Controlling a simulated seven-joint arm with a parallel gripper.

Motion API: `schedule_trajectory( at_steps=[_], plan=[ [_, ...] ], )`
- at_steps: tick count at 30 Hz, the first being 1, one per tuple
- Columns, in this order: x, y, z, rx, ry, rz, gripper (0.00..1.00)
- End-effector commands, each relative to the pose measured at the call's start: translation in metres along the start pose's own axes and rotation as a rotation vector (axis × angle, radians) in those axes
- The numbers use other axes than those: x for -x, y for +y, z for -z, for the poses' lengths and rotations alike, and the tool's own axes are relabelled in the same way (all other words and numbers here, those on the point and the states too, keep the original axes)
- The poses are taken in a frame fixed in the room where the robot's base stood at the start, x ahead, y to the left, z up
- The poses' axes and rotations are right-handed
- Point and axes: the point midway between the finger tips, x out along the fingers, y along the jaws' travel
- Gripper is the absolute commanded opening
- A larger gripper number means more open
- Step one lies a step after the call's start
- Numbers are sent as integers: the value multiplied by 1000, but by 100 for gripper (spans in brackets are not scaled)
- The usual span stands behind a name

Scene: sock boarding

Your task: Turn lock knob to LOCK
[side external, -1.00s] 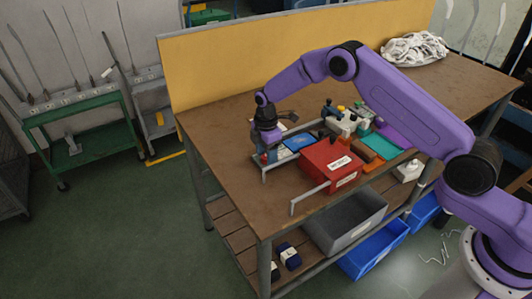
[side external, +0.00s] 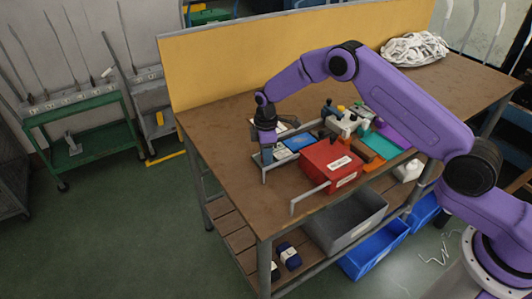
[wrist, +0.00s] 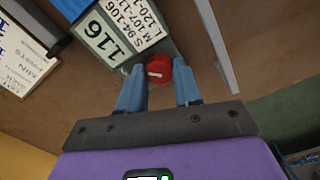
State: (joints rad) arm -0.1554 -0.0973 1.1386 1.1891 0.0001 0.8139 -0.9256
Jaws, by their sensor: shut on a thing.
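The lock knob (wrist: 158,66) is a round red knob with a short white mark that lies nearly level in the wrist view. It sits at the end of a grey-green block (wrist: 122,60) that carries labels reading 116 and size ranges. My gripper (wrist: 160,92) has its two blue-grey fingers on either side of the knob, closed on it. In the side view my gripper (side external: 266,158) points down at the near left end of the fixture and hides the knob. No LOCK marking is readable.
A metal rail (wrist: 216,45) runs close to the right of the fingers. A printed white sheet (wrist: 25,55) lies at left. A red box (side external: 327,162) and a blue pad (side external: 298,142) stand beside my gripper. The wooden table (side external: 215,125) is bare at left.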

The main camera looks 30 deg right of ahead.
Motion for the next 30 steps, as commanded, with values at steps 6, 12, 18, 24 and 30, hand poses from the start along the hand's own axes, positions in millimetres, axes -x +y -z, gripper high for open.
schedule_trajectory(
  at_steps=[6,12,18,24,30],
  plan=[
    [0,0,0,-20,0,0,3],
    [0,0,0,-19,0,0,53],
    [0,0,0,-17,0,0,59],
    [4,0,0,-16,0,-1,59],
    [32,1,0,-16,2,-3,59]
  ],
)
